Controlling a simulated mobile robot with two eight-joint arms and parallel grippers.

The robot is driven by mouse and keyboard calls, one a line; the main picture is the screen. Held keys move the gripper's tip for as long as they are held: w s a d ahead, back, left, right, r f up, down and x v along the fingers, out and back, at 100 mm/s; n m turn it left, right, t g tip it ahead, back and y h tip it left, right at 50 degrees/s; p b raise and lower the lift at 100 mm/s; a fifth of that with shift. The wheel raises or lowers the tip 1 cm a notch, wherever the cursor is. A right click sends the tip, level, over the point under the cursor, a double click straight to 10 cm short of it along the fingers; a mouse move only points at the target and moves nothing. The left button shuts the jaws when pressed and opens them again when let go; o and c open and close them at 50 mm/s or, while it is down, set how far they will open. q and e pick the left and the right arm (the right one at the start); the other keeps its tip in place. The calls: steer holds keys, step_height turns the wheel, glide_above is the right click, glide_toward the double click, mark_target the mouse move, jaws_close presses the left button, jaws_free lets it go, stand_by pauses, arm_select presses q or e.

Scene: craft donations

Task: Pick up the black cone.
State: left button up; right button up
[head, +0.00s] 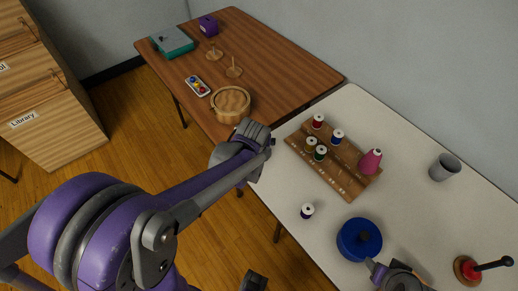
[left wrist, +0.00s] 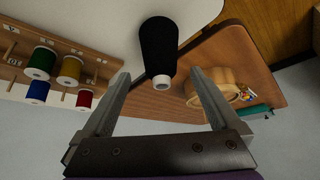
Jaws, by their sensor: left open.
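The black cone (left wrist: 158,45) shows in the left wrist view, its pale-tipped narrow end towards the camera, in line with the gap between my left fingers. In the head view I cannot make it out; my left arm and gripper cover that area. My left gripper (left wrist: 160,76) is open and empty, with a finger on each side of the cone's narrow end. It also shows in the head view (head: 257,136), over the white table's left edge. Part of my right arm shows at the bottom of the head view; its jaws are not clear.
A wooden spool rack (head: 336,176) with several spools and a pink cone (head: 370,161) stands right of my left gripper. A loose spool (head: 307,211), a blue round container (head: 358,240) and a grey cup (head: 444,167) are on the white table. A round wooden box (head: 231,103) is on the brown table.

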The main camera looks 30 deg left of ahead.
arm_select(q)
steer(key=x, duration=0.4)
steer(key=shift+a+f, duration=0.1)
steer(key=shift+f, duration=0.1)
steer(key=c, duration=1.5)
